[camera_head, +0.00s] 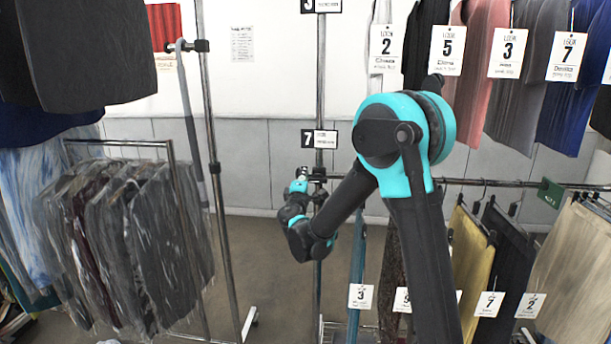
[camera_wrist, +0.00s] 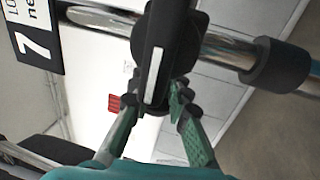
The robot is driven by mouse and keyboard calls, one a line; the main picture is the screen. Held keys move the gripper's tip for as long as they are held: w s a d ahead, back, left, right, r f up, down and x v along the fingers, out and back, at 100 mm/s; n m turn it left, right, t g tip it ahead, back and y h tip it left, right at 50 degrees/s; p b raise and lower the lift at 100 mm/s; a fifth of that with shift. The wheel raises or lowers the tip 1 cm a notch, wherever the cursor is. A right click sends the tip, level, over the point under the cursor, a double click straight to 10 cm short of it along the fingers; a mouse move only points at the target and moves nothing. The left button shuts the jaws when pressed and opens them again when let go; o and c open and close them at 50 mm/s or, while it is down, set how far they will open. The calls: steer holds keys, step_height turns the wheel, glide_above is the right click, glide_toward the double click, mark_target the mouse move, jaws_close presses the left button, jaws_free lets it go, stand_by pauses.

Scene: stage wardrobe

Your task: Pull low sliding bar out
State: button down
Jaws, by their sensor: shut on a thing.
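The low bar (camera_head: 480,183) runs level across the right rack at mid height, with garments hanging from it. Its left end meets an upright chrome post (camera_head: 319,105) below a black and white 7 sign (camera_head: 319,139). My gripper (camera_head: 303,174) is at this end, just left of the post. In the wrist view, my gripper's (camera_wrist: 155,95) green fingers are shut on a black end piece (camera_wrist: 154,60) with a white stripe, at the post (camera_wrist: 218,47). My forearm hides part of the low bar in the head view.
A rail with numbered garments (camera_head: 508,52) hangs above the low bar. Garments with number tags (camera_head: 475,260) hang below it. A rack of wrapped clothes (camera_head: 140,245) stands at left. Open brown floor (camera_head: 275,265) lies between the racks.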

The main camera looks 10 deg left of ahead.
steer(key=a, duration=2.5)
steer(key=shift+w+a, duration=0.15)
steer(key=shift+w, duration=0.25)
steer(key=c, duration=1.4)
jaws_free()
steer(key=shift+c, duration=0.2)
steer(key=shift+s, duration=0.15)
steer(key=s+f, duration=0.2)
steer(key=s, duration=0.9)
steer(key=shift+s+f, duration=0.15)
steer(key=shift+s, duration=0.05)
steer(key=shift+a, duration=0.15)
